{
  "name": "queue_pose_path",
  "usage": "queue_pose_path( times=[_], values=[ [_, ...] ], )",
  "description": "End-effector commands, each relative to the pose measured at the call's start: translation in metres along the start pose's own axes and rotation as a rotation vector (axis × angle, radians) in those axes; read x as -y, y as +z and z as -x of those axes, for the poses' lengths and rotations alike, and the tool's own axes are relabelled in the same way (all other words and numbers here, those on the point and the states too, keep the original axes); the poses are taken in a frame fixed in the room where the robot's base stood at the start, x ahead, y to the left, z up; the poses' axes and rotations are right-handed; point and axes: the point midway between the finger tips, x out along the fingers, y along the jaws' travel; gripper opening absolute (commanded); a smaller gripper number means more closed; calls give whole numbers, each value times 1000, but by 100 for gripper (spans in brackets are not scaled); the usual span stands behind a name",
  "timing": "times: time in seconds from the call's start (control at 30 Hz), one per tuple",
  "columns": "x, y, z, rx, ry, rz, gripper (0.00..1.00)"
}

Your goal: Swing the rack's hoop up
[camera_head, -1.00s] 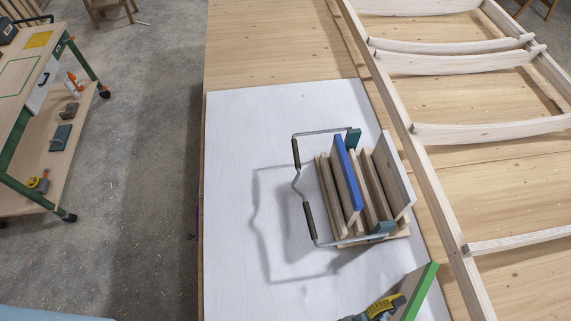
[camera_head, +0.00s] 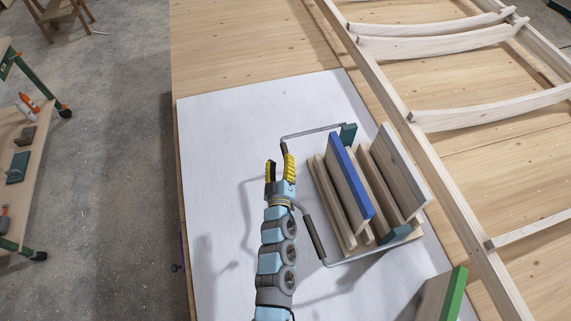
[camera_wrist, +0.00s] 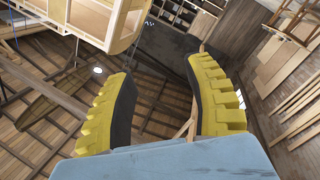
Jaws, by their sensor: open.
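The rack (camera_head: 345,230) stands on the white sheet, with several boards upright in it, one of them blue-faced (camera_head: 350,185). Its hoop (camera_head: 314,238) is a bent metal rod with dark sleeves, joined to teal blocks at the rack's two ends. The hoop reaches out to the left of the rack, swung down to that side. My gripper (camera_head: 280,165) is open at the hoop's outer bar, near its far sleeve, and hides part of it. I cannot tell whether they touch. In the wrist view, my yellow-padded fingers (camera_wrist: 162,105) are apart; the hoop does not show there.
A green-edged board (camera_head: 440,297) stands near the front right. A long wooden frame with curved slats (camera_head: 400,120) lies right of the rack. The white sheet (camera_head: 225,130) is bare at the left and back. A workbench (camera_head: 15,150) stands across the floor at far left.

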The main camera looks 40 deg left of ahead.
Motion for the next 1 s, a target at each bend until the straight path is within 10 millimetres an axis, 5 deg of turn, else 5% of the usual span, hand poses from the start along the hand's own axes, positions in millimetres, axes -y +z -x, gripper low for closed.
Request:
queue_pose_path(
  times=[0.03,0.2,0.5,0.77,1.0],
  values=[
    [24,9,-8,35,-32,36,53],
    [70,31,-24,173,-96,162,53],
    [122,56,-36,411,-111,403,53],
    [138,48,-28,614,-16,582,53],
    [140,21,-1,783,130,671,53]
  ],
)
